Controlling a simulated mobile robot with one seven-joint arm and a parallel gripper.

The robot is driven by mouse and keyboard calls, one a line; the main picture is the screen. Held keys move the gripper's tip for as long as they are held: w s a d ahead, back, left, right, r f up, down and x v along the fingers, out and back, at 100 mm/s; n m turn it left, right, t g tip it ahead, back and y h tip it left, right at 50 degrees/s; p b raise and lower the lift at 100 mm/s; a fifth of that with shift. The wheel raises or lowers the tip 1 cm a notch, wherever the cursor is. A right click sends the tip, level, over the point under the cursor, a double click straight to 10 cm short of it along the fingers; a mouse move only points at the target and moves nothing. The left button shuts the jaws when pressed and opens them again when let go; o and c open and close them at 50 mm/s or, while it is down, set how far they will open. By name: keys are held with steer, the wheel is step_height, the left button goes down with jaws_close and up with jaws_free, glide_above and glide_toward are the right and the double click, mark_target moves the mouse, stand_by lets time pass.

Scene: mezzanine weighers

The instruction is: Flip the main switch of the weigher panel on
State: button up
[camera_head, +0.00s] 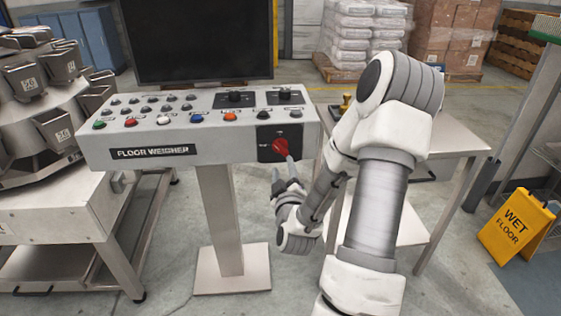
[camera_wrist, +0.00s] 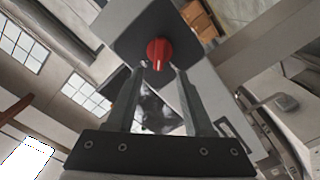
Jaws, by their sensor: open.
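The weigher panel (camera_head: 205,160) is a grey console labelled "FLOOR WEIGHER" on a pedestal. I cannot tell whether the fingertips touch the knob.
Several coloured buttons (camera_head: 164,119) and black knobs line the panel top, below a dark screen (camera_head: 197,40). A metal weighing machine (camera_head: 40,100) stands at left. A small table (camera_head: 455,140) is behind my arm. A yellow wet-floor sign (camera_head: 517,226) stands at right.

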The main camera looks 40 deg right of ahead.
mark_target(280, 150)
steer(key=x, duration=0.7)
steer(key=shift+w+d, duration=0.25)
jaws_close()
